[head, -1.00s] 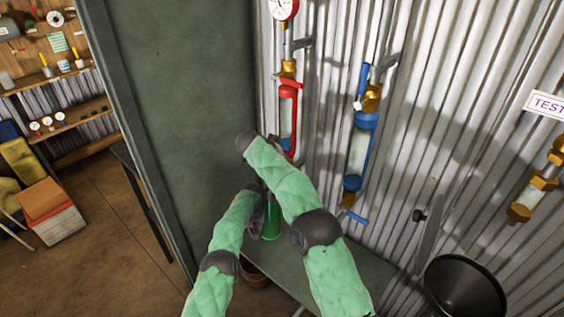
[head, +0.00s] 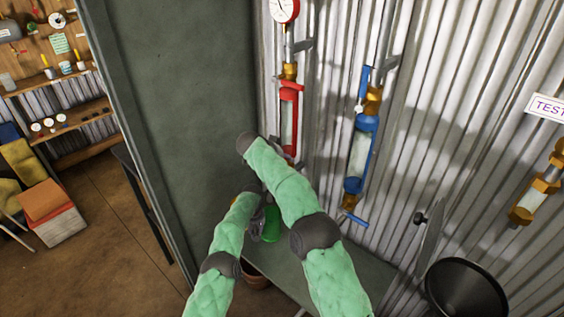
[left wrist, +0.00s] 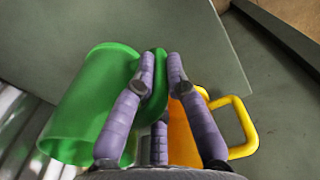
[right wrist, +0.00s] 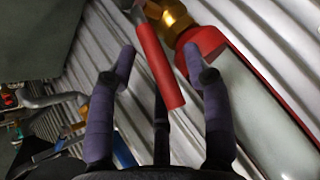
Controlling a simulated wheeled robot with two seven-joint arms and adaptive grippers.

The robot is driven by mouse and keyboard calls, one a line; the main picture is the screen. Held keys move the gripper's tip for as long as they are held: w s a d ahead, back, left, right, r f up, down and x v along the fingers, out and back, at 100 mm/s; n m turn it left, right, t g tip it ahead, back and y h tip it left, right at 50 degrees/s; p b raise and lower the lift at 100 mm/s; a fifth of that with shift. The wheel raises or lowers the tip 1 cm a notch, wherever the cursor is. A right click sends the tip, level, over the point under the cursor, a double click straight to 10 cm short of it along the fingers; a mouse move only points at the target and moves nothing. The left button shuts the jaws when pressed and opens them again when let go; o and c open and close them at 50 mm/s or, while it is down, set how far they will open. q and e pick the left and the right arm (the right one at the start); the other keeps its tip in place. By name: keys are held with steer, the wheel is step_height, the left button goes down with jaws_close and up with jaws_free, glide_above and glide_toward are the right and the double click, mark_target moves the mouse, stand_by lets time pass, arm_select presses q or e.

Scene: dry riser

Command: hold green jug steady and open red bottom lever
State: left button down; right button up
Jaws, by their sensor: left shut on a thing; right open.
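The green jug (left wrist: 88,105) shows in the left wrist view, and partly in the head view (head: 271,224) below the red sight glass. My left gripper (left wrist: 161,62) is shut on the jug's handle. The red bottom lever (right wrist: 158,68) shows in the right wrist view, joined to a brass valve (right wrist: 172,14) beside the red-framed sight glass (right wrist: 255,95). My right gripper (right wrist: 158,55) is open, its fingers on either side of the lever; contact is not clear. In the head view my right forearm hides this lever and the right gripper.
A yellow mug (left wrist: 240,128) stands close beside my left fingers. A blue sight glass (head: 360,150) with blue levers is right of the red one (head: 289,120). A black funnel (head: 465,288) is at lower right. A dark green panel (head: 185,110) stands at left.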

steer(key=v, duration=1.2)
stand_by(1.6)
arm_select(q)
steer(key=c, duration=1.2)
jaws_free()
